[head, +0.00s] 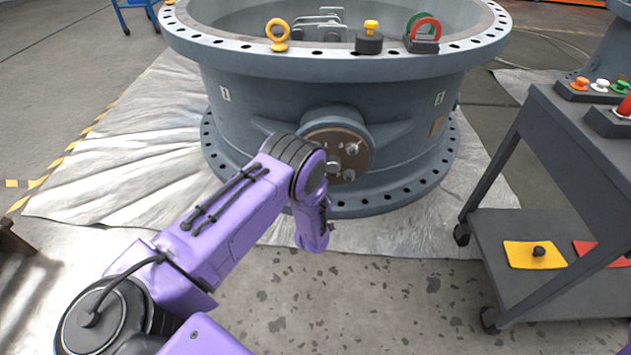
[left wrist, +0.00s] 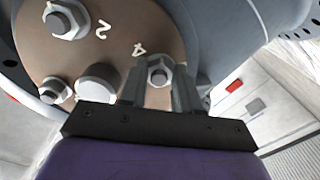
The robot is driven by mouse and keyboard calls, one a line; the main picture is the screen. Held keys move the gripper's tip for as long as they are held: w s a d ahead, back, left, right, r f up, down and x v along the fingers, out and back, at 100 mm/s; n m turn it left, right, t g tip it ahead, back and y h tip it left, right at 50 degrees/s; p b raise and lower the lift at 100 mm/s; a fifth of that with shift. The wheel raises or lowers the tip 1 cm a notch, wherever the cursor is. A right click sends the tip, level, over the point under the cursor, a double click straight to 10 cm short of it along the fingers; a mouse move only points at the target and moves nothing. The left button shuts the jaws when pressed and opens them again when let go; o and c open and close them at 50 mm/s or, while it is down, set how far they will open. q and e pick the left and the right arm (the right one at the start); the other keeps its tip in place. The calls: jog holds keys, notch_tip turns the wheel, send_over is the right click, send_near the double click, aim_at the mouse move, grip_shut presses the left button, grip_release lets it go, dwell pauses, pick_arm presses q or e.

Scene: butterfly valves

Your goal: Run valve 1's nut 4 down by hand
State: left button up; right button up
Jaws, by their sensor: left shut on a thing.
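The large grey-blue valve body (head: 290,110) stands ahead, with a round brown plate (head: 352,140) on its near side. In the left wrist view the brown plate (left wrist: 120,45) carries painted numbers 2 and 4. Nut 4 (left wrist: 160,72) sits on its stud beside the painted 4. My left gripper (left wrist: 160,92) is shut on nut 4, one finger on each side of it. How far the nut stands off the plate is hard to tell. In the head view my purple left arm hides the fingertips and part of the plate. My right gripper is not in view.
Other nuts (left wrist: 68,20) and a plain round boss (left wrist: 98,82) are close to the left gripper. The valve's upper flange (head: 330,62) holds a yellow eyebolt (head: 277,33) and other parts. A dark cart (head: 500,275) stands at right. Floor in front is open.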

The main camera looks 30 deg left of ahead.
pick_arm(q)
jog(key=m, duration=0.5)
jog(key=shift+s, duration=0.1)
jog(key=shift+a, duration=0.1)
dwell(0.3)
jog(key=o, duration=1.1)
jog(key=shift+c, duration=0.2)
jog(key=p+v, duration=0.3)
jog(key=v, duration=0.7)
jog(key=shift+s+p, duration=0.25)
jog(key=shift+p, duration=0.05)
